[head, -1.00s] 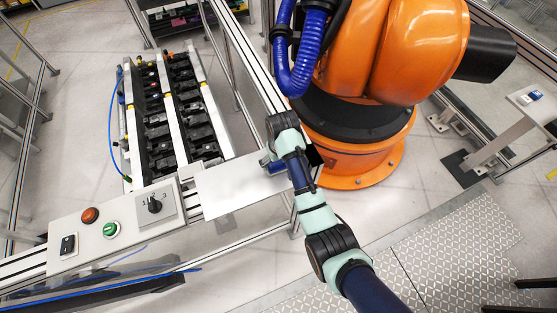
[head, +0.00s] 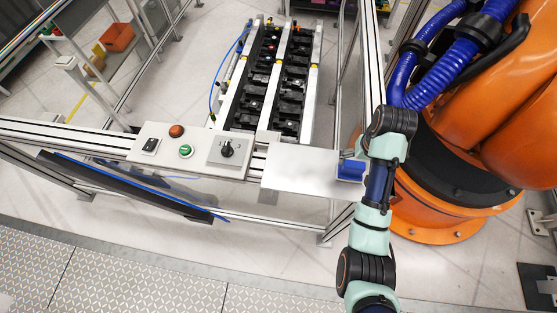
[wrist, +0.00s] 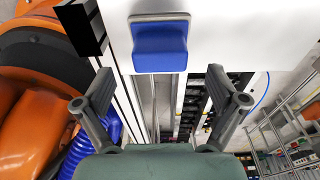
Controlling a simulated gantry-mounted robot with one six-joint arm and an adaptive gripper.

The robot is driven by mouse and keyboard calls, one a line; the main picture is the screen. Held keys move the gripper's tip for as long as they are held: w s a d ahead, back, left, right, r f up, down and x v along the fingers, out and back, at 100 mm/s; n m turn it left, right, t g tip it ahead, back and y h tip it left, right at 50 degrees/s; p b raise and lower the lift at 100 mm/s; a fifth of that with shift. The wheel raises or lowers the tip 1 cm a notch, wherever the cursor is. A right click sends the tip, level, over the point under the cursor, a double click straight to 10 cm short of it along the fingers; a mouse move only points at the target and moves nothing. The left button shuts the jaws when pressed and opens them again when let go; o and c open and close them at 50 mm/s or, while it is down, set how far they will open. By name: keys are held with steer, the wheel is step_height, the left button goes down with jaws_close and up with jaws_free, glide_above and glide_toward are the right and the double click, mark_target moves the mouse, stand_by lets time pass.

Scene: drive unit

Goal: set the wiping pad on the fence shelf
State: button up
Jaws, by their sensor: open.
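The wiping pad, a blue block (head: 351,169), lies on the right end of the pale fence shelf (head: 303,172) in the head view. In the wrist view the pad (wrist: 160,45) rests on the white shelf (wrist: 225,35) near its edge, with a light strip along its far side. My gripper (wrist: 162,100) is open and empty, its two dark fingers spread wide apart. The pad shows beyond and between the fingertips, and neither finger touches it. In the head view my arm stands just right of the pad, and the fingers cannot be made out there.
A control panel (head: 196,150) with buttons and a rotary switch sits left of the shelf on the fence rail. A fence post (head: 370,60) rises behind the shelf's right end. A large orange robot (head: 470,150) stands close on the right. A rack of dark parts (head: 270,80) lies behind the fence.

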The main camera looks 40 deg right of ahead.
steer(key=w+a+r+n+t+h, duration=0.15)
steer(key=w+a, duration=0.25)
steer(key=a, duration=0.4)
steer(key=w+a+r+n+t, duration=0.2)
steer(key=w+a+r+t, duration=0.15)
steer(key=a, duration=0.45)
steer(key=w+a+r+n+t, duration=0.2)
steer(key=w+a, duration=0.3)
steer(key=a, duration=0.4)
steer(key=s+a+r+n+t+y, duration=0.1)
steer(key=a+r+n+t, duration=0.1)
steer(key=a+r, duration=0.2)
steer(key=s+a+r+n+t+y, duration=0.1)
steer(key=a+r, duration=0.4)
steer(key=a, duration=0.6)
steer(key=shift+s+n+t, duration=0.35)
steer(key=shift+s+t, duration=0.45)
steer(key=shift+t, duration=0.1)
